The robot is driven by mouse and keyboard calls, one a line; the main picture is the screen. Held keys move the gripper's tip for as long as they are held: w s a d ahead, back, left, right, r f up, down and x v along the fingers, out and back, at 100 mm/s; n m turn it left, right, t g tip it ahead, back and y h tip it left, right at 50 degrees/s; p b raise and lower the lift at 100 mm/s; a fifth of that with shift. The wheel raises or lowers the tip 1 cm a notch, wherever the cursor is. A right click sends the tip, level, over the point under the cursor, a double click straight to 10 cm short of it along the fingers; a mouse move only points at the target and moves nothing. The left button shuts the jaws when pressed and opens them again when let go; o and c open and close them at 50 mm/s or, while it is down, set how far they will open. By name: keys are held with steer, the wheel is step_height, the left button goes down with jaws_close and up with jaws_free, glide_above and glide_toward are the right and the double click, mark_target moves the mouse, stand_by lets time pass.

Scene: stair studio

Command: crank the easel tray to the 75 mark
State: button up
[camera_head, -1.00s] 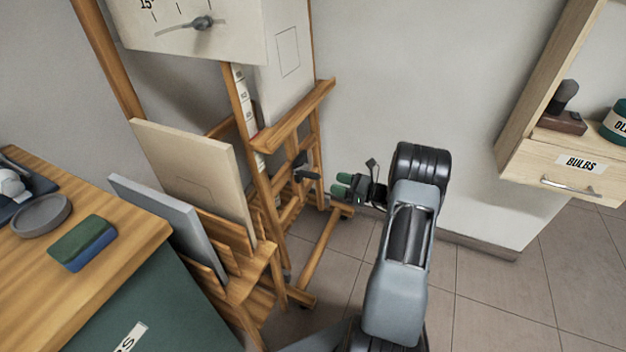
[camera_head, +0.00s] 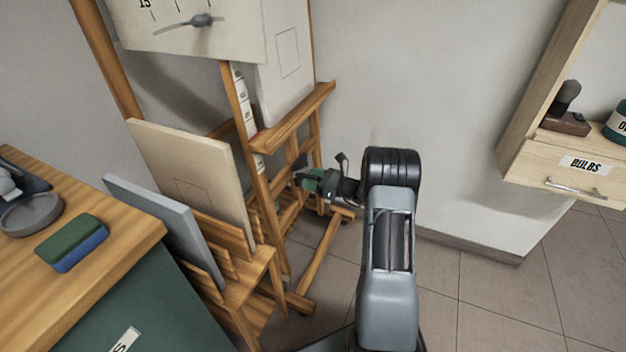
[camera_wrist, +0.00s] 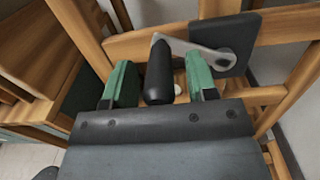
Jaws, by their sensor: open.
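The wooden easel (camera_head: 268,200) stands against the wall, with its tray (camera_head: 292,118) holding a pale canvas (camera_head: 288,62). A strip of marks (camera_head: 241,95) runs down the easel post, too small to read. The crank has a dark hub block, a grey metal arm (camera_wrist: 200,48) and a black handle (camera_wrist: 158,76), all clear in the wrist view. My gripper (camera_head: 310,178) is at the crank. In the wrist view my green-padded fingers (camera_wrist: 162,84) are open on either side of the black handle, with a visible gap at each side. The head view mostly hides the handle.
A rack (camera_head: 245,285) with a tan board (camera_head: 190,175) and a grey panel (camera_head: 165,230) stands left of the easel. A wooden counter (camera_head: 110,235) holds a green-blue block (camera_head: 72,243). Floor between is clear.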

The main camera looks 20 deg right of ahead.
jaws_close()
stand_by(0.3)
steer(key=shift+f, duration=0.1)
